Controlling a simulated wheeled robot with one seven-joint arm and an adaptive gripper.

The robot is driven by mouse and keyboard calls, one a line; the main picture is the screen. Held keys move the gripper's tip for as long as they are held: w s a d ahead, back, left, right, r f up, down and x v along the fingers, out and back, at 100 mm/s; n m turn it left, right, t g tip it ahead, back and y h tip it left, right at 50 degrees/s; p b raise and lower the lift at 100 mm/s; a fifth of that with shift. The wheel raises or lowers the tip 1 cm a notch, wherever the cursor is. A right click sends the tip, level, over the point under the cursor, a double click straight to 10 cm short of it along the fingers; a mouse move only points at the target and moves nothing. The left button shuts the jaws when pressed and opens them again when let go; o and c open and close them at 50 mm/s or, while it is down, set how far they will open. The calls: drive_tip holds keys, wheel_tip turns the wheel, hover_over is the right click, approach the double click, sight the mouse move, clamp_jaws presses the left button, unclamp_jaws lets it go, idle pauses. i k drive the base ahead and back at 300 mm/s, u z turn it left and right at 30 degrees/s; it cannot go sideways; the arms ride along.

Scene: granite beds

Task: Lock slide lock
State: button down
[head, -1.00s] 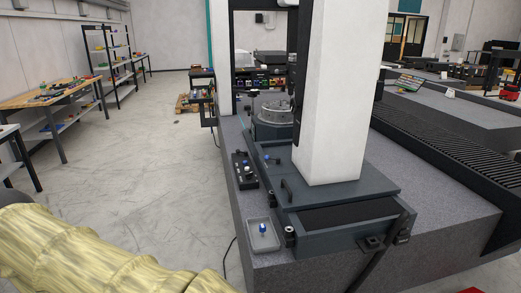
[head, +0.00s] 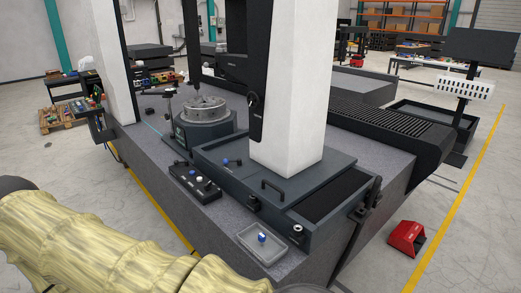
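The slide (head: 222,153) is a dark grey carriage on the granite bed, with a white column (head: 290,100) standing on it. My gripper is out of view; only my yellow-sleeved arm shows at the lower left.
A black control box (head: 194,184) with blue and white knobs lies on the granite bed (head: 190,220). A grey tray (head: 243,241) holding a blue-topped piece is near the front edge. A red pedal-like box (head: 407,237) is on the floor at right. Open floor lies left.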

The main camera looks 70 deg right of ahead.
sight(239, 161)
drive_tip(key=z, duration=0.85)
drive_tip(key=i, duration=0.85)
drive_tip(key=z, duration=1.2)
drive_tip(key=i, duration=0.2)
drive_tip(key=z, duration=0.1)
